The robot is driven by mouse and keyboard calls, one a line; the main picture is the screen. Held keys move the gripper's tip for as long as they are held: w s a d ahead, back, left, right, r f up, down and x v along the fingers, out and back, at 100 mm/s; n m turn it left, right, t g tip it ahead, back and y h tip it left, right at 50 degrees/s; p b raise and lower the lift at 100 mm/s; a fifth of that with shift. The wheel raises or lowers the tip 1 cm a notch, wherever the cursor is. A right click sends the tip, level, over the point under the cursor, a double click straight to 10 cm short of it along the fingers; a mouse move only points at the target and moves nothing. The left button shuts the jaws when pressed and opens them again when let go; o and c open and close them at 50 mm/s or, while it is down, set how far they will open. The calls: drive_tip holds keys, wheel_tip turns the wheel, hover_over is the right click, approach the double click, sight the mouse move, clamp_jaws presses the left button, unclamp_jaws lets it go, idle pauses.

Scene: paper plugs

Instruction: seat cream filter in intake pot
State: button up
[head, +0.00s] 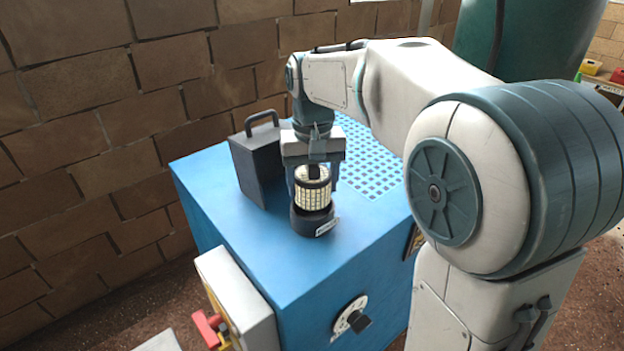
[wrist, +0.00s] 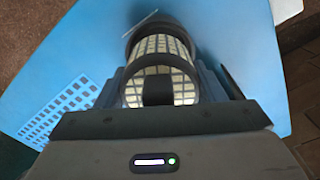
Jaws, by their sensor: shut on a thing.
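The cream filter (head: 313,196) is a cream pleated cylinder with a dark cage and dark end caps. It stands upright, right above or partly in the intake pot (head: 312,222), a short black cup with a white label on top of the blue cabinet. I cannot tell how deep the filter sits. My gripper (head: 312,178) points down and is shut on the top of the filter. In the wrist view the filter (wrist: 160,65) lies between my fingers (wrist: 165,92), with the pot's dark rim (wrist: 151,24) just beyond its far end.
The blue cabinet (head: 258,234) has a perforated panel (head: 366,160) behind my gripper. A dark box with a handle (head: 256,165) stands close on the left. A dial (head: 350,316) and a grey box with a red handle (head: 208,328) are on its sides. Free blue top lies in front of the pot.

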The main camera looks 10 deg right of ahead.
sight(312, 194)
drive_tip(key=shift+f+b, duration=1.2)
drive_tip(key=shift+f, duration=0.6)
drive_tip(key=shift+r+p, duration=0.3)
drive_tip(key=shift+p, duration=0.1)
idle(0.6)
drive_tip(key=shift+f, duration=0.3)
idle(1.1)
drive_tip(key=shift+r+p, duration=0.25)
drive_tip(key=shift+p, duration=0.25)
idle(0.9)
drive_tip(key=shift+f, duration=0.3)
drive_tip(key=shift+r, duration=0.25)
idle(1.9)
